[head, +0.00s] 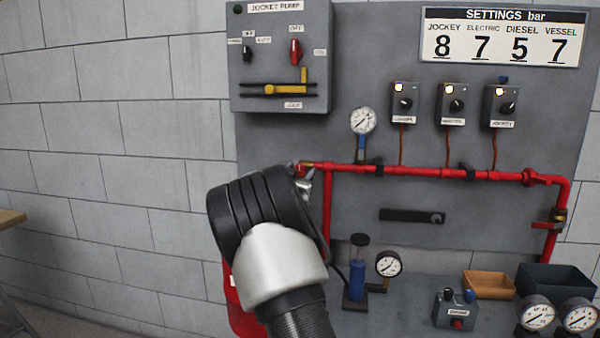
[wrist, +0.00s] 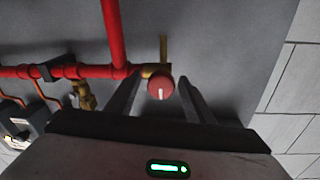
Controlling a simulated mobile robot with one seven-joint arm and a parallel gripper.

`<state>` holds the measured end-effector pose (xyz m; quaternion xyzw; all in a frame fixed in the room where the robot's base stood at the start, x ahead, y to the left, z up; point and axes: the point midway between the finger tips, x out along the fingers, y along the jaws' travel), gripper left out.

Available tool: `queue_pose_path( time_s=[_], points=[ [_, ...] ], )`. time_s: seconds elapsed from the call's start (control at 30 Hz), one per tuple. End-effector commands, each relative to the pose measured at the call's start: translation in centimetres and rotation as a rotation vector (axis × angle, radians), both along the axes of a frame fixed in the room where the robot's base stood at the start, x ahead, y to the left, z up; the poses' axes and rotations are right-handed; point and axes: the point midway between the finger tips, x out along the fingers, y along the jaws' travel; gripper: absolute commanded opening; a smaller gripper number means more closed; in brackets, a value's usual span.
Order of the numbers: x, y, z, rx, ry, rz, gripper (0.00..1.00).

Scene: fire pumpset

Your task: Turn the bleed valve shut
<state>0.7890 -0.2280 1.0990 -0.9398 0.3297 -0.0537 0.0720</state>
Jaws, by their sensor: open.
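The bleed valve has a round red knob (wrist: 160,90) with a white mark, on a brass fitting at the end of the red pipe. In the wrist view the knob lies between the two fingers of my open gripper (wrist: 159,80). The fingers stand to either side of it with gaps visible, and I cannot tell how far the tips are from it in depth. In the head view my arm hides most of the gripper. Part of the valve (head: 303,169) shows just above the arm, at the pipe's left end.
The red pipe (head: 420,172) runs right along the grey panel. A pressure gauge (head: 362,121) and several small switch boxes (head: 452,104) sit above it. The jockey pump box (head: 280,55) is above left. A blue hand pump (head: 357,280) and gauge (head: 388,264) stand on the bench below.

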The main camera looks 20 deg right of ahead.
Motion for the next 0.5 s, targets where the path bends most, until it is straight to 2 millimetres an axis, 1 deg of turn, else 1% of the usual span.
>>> queue_pose_path(
  time_s=[0.17,0.27,0.37,0.5],
  points=[
    [-0.4,0.4,0.0,0.0,0.0,0.001,0.48],
    [-1.4,1.3,0.0,0.0,0.002,0.003,0.48],
    [-3.0,2.7,0.0,0.002,0.001,0.003,0.48],
    [-5.7,4.8,-0.2,0.001,0.002,0.003,0.48]
  ],
)
